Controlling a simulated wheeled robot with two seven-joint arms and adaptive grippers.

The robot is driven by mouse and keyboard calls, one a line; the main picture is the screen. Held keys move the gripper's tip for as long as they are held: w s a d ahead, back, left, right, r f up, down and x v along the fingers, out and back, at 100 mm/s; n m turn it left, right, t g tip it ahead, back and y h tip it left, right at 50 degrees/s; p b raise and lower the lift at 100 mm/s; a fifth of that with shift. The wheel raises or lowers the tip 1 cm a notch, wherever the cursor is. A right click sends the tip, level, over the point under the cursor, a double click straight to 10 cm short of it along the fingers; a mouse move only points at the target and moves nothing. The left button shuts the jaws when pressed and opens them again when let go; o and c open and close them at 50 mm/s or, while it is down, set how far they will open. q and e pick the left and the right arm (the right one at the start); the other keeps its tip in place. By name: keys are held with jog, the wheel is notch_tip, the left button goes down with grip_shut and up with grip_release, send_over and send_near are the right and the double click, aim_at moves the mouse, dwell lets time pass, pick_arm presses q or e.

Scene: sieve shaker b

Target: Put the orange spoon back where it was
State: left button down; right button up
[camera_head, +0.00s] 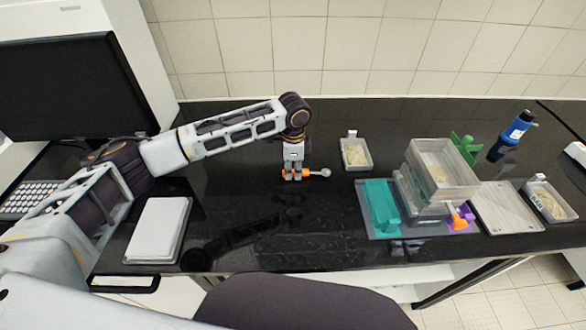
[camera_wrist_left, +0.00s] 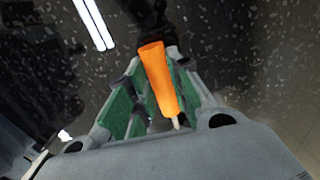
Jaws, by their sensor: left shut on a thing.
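The orange spoon (camera_head: 308,174) is in my left gripper (camera_head: 292,178), with its grey bowl end pointing right in the head view. The gripper points down and is shut on the orange handle. In the left wrist view the handle (camera_wrist_left: 160,80) lies between the green-padded fingers of the left gripper (camera_wrist_left: 153,92). Whether the spoon touches the black bench top or hangs just above it I cannot tell. My right gripper is not in view.
A small sample tray (camera_head: 355,154) stands right of the spoon. Farther right are stacked clear sieves (camera_head: 440,170) on a shaker, a green stand (camera_head: 462,148), a blue bottle (camera_head: 512,135) and another tray (camera_head: 548,200). A white scale (camera_head: 158,228) lies front left. Bench between is clear.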

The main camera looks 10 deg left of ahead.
pick_arm(q)
jog(key=shift+f, duration=0.3)
jog(key=c, duration=1.2)
grip_release()
notch_tip(320, 180, up, 12)
